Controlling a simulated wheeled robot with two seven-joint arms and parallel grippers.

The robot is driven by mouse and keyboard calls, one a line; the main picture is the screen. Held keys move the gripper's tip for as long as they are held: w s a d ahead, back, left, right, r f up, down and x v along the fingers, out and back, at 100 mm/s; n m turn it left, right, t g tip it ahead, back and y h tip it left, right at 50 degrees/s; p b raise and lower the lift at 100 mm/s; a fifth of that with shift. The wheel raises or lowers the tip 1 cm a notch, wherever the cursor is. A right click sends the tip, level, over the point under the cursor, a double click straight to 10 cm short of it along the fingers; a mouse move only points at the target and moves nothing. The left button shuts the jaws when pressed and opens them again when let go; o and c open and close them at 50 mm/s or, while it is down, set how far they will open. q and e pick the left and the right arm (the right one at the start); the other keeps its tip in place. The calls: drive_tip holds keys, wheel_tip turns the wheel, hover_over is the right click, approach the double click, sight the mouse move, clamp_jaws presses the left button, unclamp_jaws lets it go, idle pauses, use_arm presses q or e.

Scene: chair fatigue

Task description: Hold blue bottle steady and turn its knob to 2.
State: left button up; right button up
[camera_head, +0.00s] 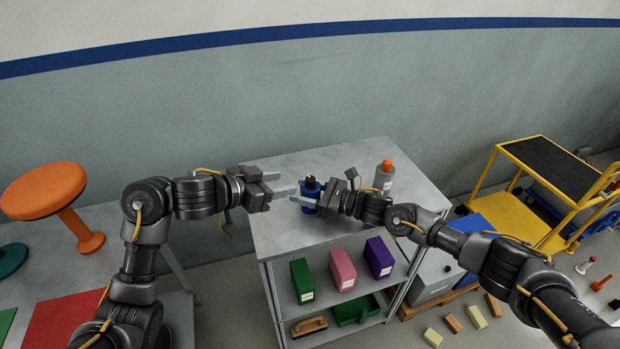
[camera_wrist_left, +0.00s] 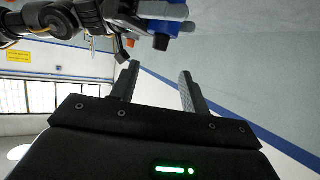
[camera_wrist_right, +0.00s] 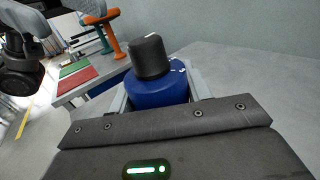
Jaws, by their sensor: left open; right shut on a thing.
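The blue bottle (camera_head: 310,189) stands on the grey bench top, with a black knob (camera_wrist_right: 149,57) on its top. In the right wrist view the blue body (camera_wrist_right: 158,91) sits between the fingers, and white marks show on its shoulder beside the knob. My right gripper (camera_head: 309,203) is shut on the bottle's body. My left gripper (camera_head: 287,184) is open and empty, just left of the bottle and apart from it. In the left wrist view the bottle (camera_wrist_left: 172,27) shows at the top, beyond my left fingers (camera_wrist_left: 158,82). The number at the knob's mark is too small to read.
A grey bottle with an orange cap (camera_head: 384,177) stands on the bench (camera_head: 285,236) to the right. Green, pink and purple boxes (camera_head: 342,270) fill the shelf below. An orange stool (camera_head: 45,191) is at left, a yellow cart (camera_head: 545,170) at right. The bench's back is clear.

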sight(309, 178)
use_arm(q)
drive_tip(key=x, duration=1)
drive_tip(key=shift+w+d+f, duration=0.1)
drive_tip(key=shift+d+f, duration=0.1)
drive_tip(key=shift+c, duration=0.5)
drive_tip(key=c, duration=0.9)
drive_tip(key=shift+m+g+h, duration=0.5)
drive_tip(key=shift+m+g, duration=0.3)
drive_tip(key=shift+m+g+h, duration=0.4)
drive_tip(key=shift+m+g, duration=0.3)
drive_tip(key=shift+g, duration=0.1)
drive_tip(key=o, duration=1)
drive_tip(key=v, duration=1.2)
